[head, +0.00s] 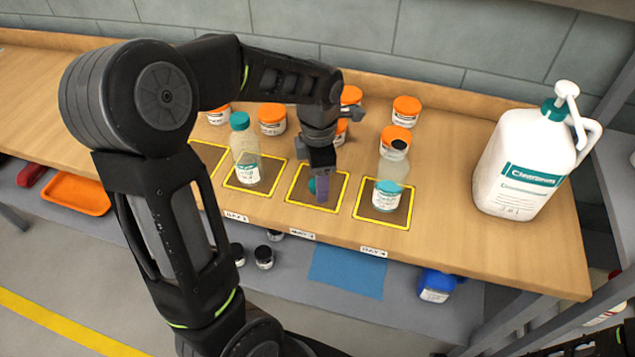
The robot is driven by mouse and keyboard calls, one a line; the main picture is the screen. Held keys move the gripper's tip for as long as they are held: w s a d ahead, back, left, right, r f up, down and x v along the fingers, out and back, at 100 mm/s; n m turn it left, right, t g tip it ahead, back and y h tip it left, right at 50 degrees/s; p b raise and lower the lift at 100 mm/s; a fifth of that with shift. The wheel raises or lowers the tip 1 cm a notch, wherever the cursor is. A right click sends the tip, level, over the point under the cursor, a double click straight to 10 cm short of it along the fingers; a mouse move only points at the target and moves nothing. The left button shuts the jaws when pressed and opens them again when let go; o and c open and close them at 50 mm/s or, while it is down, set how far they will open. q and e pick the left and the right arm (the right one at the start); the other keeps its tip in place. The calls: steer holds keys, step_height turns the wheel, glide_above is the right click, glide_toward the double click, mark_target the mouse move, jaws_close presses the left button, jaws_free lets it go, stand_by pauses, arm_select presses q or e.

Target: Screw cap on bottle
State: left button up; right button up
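A clear bottle with a teal cap (246,150) stands upright in a yellow-outlined square on the wooden bench. Another clear bottle (390,180), with a white and teal label, stands upright in the right-hand square. Its top is dark, and I cannot tell whether that is a cap or an open mouth. My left gripper (318,190) points down over the square between these two bottles. A small teal piece, possibly a cap, shows at its fingertips beside a purple part. The gripper hides most of it, so I cannot tell whether it is held. My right gripper is not in view.
Several orange-lidded jars (406,109) stand along the back of the bench. A large white pump jug (527,165) stands at the right. An orange tray (76,194), small dark jars (264,257) and a blue container (437,286) are on the lower shelf.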

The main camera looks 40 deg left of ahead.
arm_select(q)
steer(key=shift+c, duration=0.3)
jaws_close()
stand_by(0.6)
steer(key=shift+r, duration=0.1)
step_height(320, 180, up, 10)
steer(key=shift+b, duration=0.3)
stand_by(0.8)
